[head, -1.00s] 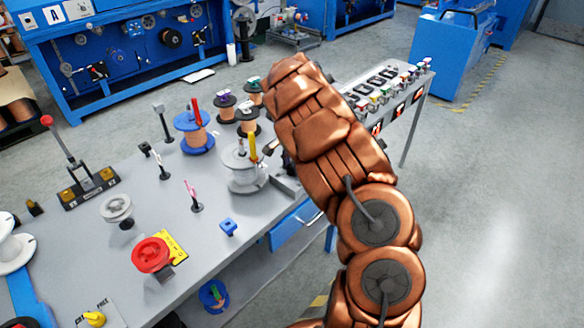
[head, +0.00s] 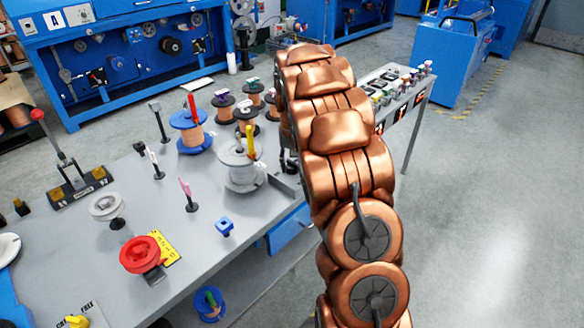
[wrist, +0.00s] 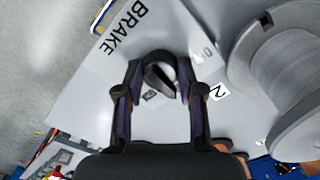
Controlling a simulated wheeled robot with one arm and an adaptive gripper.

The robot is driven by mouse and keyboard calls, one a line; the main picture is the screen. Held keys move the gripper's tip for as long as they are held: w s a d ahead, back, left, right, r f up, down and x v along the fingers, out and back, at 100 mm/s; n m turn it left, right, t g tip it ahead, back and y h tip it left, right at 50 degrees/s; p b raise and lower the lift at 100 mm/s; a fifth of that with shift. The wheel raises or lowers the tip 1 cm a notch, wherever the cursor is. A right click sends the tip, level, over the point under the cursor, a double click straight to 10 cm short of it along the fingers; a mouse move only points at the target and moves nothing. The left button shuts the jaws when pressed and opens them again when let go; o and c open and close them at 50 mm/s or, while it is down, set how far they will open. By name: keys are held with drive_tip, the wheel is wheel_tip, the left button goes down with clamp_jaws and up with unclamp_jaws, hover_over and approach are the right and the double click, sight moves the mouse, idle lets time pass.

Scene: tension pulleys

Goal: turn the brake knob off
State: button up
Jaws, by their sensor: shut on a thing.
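The brake knob (wrist: 160,78) is small and dark and sits on a grey plate (wrist: 80,100) marked BRAKE, in the wrist view. My gripper (wrist: 160,64) is shut on the knob, with a black finger on either side of it. In the head view my gripper (head: 288,163) is a small dark shape at the table's right edge, partly behind my copper arm. The knob itself is hidden there.
A grey spool (wrist: 285,75) stands close to the right of my gripper in the wrist view. The floor at right is clear.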

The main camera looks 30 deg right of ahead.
sight(292, 163)
drive_tip(key=n+b, duration=0.1)
drive_tip(key=n, duration=0.5)
drive_tip(key=shift+w+b, duration=0.1)
drive_tip(key=shift+b, duration=0.2)
drive_tip(key=n, duration=0.6)
drive_tip(key=shift+r+n, duration=0.1)
drive_tip(key=shift+n, duration=0.2)
drive_tip(key=o, duration=0.9)
drive_tip(key=shift+a, duration=0.1)
drive_tip(key=shift+o, duration=1.2)
wheel_tip(292, 163, up, 12)
